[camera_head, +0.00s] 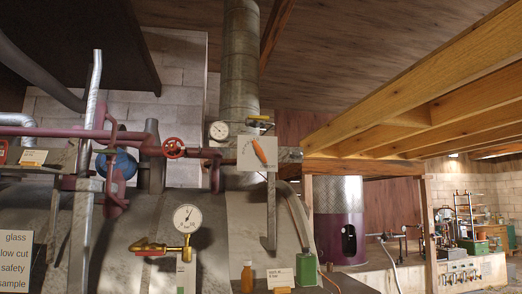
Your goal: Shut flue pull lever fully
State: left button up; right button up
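A vertical grey metal flue pipe (240,60) rises to the ceiling at the upper middle. Just in front of its lower part is a pale square plate (246,160) on a grey upright. An orange lever (259,151) lies on the plate, tilted with its upper end to the left. A small yellow handle (258,117) shows above the plate. No label says which of these is the flue pull lever. Neither of my grippers can be made out in this view.
A pressure gauge (187,218) with a brass valve (150,247) stands in front. A red handwheel (174,148) sits on the dark red pipe to the left. A green canister (306,269) and an amber bottle (247,277) stand low. Wooden beams (430,95) cross the upper right.

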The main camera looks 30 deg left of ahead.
aim_at(257, 119)
jog(key=u, duration=1)
jog(key=l, duration=0.15)
jog(key=i, duration=0.05)
